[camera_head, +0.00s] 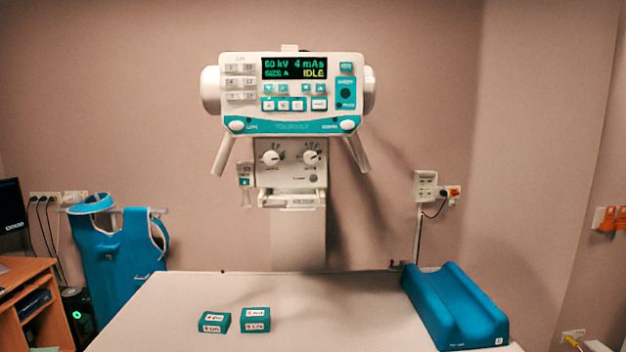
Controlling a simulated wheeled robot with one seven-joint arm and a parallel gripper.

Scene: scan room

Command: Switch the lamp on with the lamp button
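The white and teal machine head (290,95) hangs above the far end of the table. Its screen (294,68) reads 60 kV, 4 mAs and IDLE. A white oval button (236,125) sits at the left of the lower teal strip, beside a small label that seems to read LAMP. A similar white button (347,124) sits at the right end, with a label too small to read surely. No lit lamp beam shows on the table. My gripper is not in view.
The pale table (300,315) carries two small teal blocks (214,322) (256,319) and a blue grooved cushion (455,307). Two slanted handles (222,155) (357,153) and two knobs (271,157) (311,157) sit below the panel. A blue apron (120,245) hangs at left.

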